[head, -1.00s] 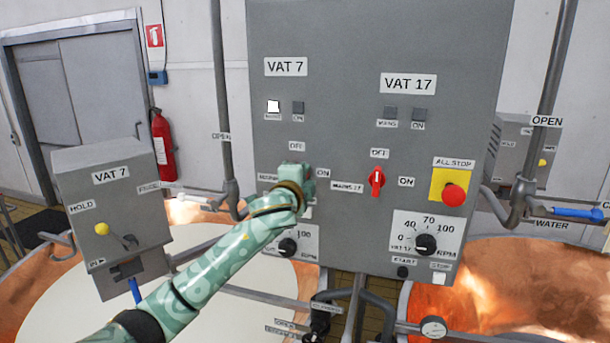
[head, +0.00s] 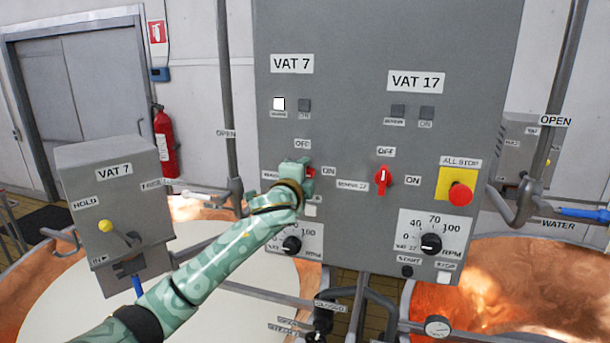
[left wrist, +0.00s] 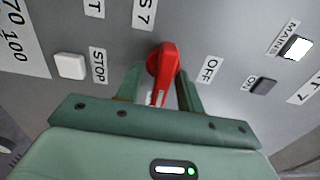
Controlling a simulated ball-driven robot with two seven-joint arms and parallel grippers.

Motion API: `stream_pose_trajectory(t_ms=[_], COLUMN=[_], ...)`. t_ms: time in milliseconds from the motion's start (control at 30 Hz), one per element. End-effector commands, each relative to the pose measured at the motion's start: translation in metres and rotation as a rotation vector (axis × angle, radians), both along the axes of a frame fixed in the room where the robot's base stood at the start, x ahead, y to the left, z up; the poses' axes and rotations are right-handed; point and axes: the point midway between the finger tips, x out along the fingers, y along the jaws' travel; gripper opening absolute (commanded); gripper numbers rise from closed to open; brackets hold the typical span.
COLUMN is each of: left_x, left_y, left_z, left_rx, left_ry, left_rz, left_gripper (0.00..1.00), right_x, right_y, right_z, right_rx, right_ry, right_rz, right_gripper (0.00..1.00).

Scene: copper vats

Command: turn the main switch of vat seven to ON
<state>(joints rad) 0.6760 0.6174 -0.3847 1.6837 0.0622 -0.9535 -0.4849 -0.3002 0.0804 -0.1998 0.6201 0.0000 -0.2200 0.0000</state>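The red main switch of vat 7 (left wrist: 163,66) is on the grey panel under the VAT 7 label (head: 292,64). In the left wrist view its handle points down the picture, away from the MAINS 7 label and not at OFF (left wrist: 208,70). In the head view a bit of red shows beside my gripper, toward the ON label (head: 328,171). My left gripper (left wrist: 160,92) has one finger on each side of the handle, with narrow gaps showing. It hides most of the switch in the head view. The vat 7 MAINS lamp (head: 279,104) is lit white. My right gripper is not in view.
The vat 17 switch (head: 382,179) stands upright, with its lamps dark. The red all-stop button (head: 460,194) is at the panel's right. Speed knobs sit below. A smaller VAT 7 box (head: 115,210) stands left, and copper vats lie below.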

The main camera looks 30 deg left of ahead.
Motion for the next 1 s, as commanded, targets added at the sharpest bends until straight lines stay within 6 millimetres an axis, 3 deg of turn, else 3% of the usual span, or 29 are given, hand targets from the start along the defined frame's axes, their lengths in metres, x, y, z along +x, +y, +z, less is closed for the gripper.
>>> stream_pose_trajectory(t_ms=[467, 567, 1000], left_x=[-0.007, -0.023, -0.132], left_y=[-0.004, -0.008, -0.035], left_z=[-0.001, -0.003, -0.002], left_rx=[-0.003, -0.002, -0.001], left_ry=[-0.001, -0.001, 0.0], left_rz=[-0.005, -0.007, -0.004], left_gripper=[0.36, 0.36, 0.36], right_x=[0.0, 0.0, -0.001], right_y=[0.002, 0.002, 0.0], right_z=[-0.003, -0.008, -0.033], right_rx=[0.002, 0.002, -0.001], right_ry=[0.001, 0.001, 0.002], right_rz=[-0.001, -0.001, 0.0], right_gripper=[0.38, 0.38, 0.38])
